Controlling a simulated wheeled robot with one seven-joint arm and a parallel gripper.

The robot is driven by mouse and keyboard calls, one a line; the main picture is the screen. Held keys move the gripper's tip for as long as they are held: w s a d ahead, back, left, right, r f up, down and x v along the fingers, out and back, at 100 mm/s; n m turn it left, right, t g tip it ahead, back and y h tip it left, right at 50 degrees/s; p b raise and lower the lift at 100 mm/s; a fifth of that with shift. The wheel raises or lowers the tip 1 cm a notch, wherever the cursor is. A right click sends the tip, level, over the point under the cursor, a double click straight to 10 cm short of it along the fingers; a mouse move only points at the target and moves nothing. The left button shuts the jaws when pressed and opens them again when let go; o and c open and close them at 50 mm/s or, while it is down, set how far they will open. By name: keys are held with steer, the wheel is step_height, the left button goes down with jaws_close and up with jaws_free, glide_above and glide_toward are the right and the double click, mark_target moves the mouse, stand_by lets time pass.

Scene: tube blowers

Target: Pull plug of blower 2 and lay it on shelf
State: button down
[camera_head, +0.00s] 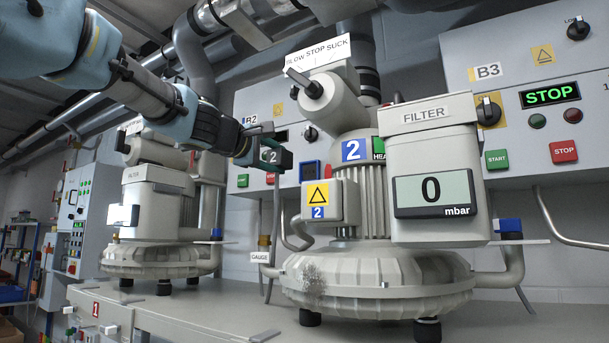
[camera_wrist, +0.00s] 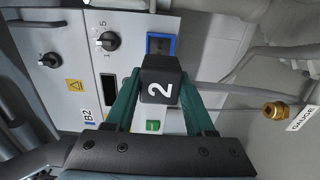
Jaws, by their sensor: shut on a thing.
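A black plug (camera_head: 270,156) marked 2 is between the green fingers of my gripper (camera_head: 283,158), which is shut on it. In the wrist view the plug (camera_wrist: 160,90) fills the gap between the fingertips (camera_wrist: 160,78). A grey cable (camera_head: 276,200) hangs below it towards blower 2 (camera_head: 362,195). A blue-framed socket (camera_head: 311,171) on control box B2 stands right of the plug in the head view, apart from it. The socket (camera_wrist: 160,41) shows behind the plug in the wrist view, partly covered. I cannot make out which surface is the shelf.
Blower 2's filter housing (camera_head: 432,180) and yellow-marked terminal box (camera_head: 330,202) stand close right of my gripper. A brass fitting (camera_wrist: 274,110) sits by a GAUGE label (camera_wrist: 304,118). The bench (camera_head: 200,305) has bare room at left front. Blower 1 (camera_head: 160,210) stands behind left.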

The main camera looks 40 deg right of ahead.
steer(key=b+v, duration=0.5)
steer(key=v, duration=0.5)
steer(key=shift+a, duration=0.2)
stand_by(0.6)
steer(key=shift+w, duration=0.1)
steer(key=w+a, duration=0.3)
steer(key=w, duration=0.8)
steer(key=shift+w+b, duration=0.35)
steer(key=shift+w, duration=0.05)
stand_by(0.6)
steer(key=shift+a, duration=0.1)
step_height(320, 180, down, 28)
steer(key=b, duration=2.9)
steer(key=shift+f, duration=0.2)
stand_by(0.5)
